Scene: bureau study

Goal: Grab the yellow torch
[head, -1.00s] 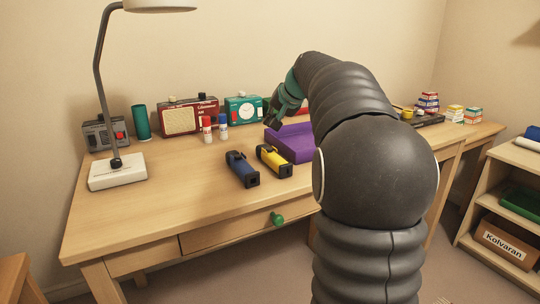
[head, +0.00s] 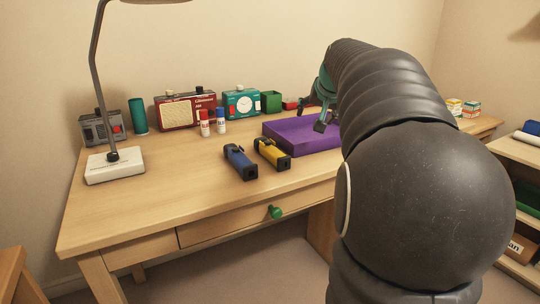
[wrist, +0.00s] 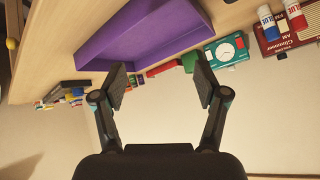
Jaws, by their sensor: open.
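The yellow torch (head: 271,153) lies on the desk, in front of the left part of a purple tray (head: 338,143). A blue torch (head: 240,162) lies just left of it. My gripper (head: 322,118) is over the purple tray, to the right of and behind the yellow torch, and apart from it. In the wrist view my gripper (wrist: 162,88) has its two fingers spread wide with nothing between them. The purple tray also shows there (wrist: 140,38), looking empty where visible. Neither torch shows in the wrist view. My arm hides the right part of the desk in the head view.
A red radio (head: 185,110), a teal clock (head: 241,104) and a green box (head: 271,102) stand along the wall. Two glue sticks (head: 221,121) stand before the radio. A lamp base (head: 115,166) is at left. The front desk area around the torches is clear.

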